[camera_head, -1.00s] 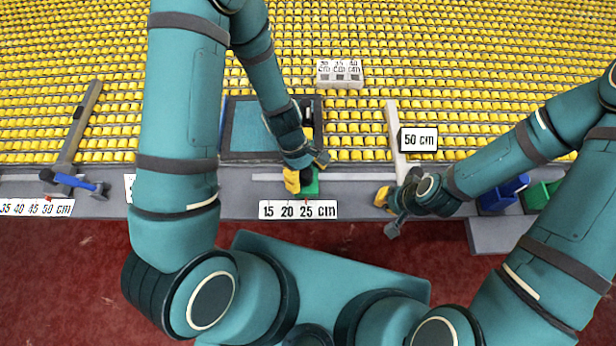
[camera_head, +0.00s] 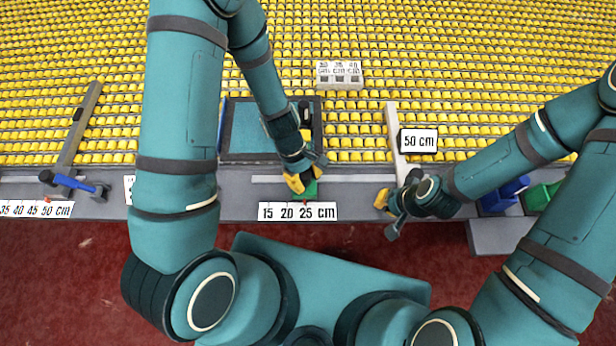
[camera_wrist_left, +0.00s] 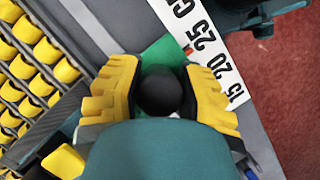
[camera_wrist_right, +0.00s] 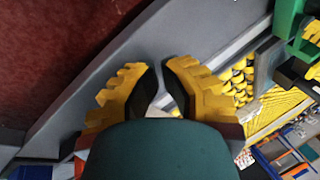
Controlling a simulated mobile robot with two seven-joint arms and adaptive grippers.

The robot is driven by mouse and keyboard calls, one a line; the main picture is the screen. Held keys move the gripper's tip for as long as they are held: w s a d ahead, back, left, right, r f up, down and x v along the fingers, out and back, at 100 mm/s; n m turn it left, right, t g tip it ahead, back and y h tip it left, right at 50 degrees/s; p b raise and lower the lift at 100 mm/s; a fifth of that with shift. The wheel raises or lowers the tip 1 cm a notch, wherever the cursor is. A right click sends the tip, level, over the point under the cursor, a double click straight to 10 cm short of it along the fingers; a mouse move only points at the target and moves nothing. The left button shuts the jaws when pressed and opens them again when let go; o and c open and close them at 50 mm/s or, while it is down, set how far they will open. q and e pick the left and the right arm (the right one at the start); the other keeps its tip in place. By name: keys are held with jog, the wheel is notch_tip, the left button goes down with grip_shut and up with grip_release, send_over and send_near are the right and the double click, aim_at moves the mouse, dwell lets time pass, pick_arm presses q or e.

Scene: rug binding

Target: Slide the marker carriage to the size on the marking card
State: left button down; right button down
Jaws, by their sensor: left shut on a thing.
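The green marker carriage (camera_head: 311,190) sits on the grey bench by the 15 20 25 cm scale (camera_head: 297,211), close to the 25 end. My left gripper (camera_head: 304,180) is over it. In the left wrist view its yellow fingers (camera_wrist_left: 160,92) are shut on the carriage's round black knob (camera_wrist_left: 159,91), with the green body (camera_wrist_left: 163,54) behind. A white card reading 50 cm (camera_head: 418,141) stands right of centre. My right gripper (camera_head: 388,207) is at the bench's front edge; its fingers (camera_wrist_right: 161,84) are slightly apart with nothing between.
A second scale, 35 40 45 50 cm (camera_head: 35,209), lies at far left, with a blue-handled tool (camera_head: 80,185) above it. A dark-framed teal panel (camera_head: 250,130) lies behind my left gripper. Blue (camera_head: 503,195) and green (camera_head: 540,196) bins stand at right.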

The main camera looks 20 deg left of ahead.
pick_arm(q)
jog(key=a, duration=0.2)
jog(key=s+a, duration=0.1)
jog(key=a, duration=0.1)
jog(key=shift+s+a+f, duration=0.1)
jog(key=shift+s+a, duration=0.1)
jog(key=shift+a, duration=0.1)
pick_arm(e)
jog(key=shift+a+f, duration=0.15)
jog(key=shift+f, duration=0.05)
pick_arm(q)
jog(key=shift+d, duration=0.1)
jog(key=c, duration=0.5)
grip_release()
jog(key=v, duration=1.2)
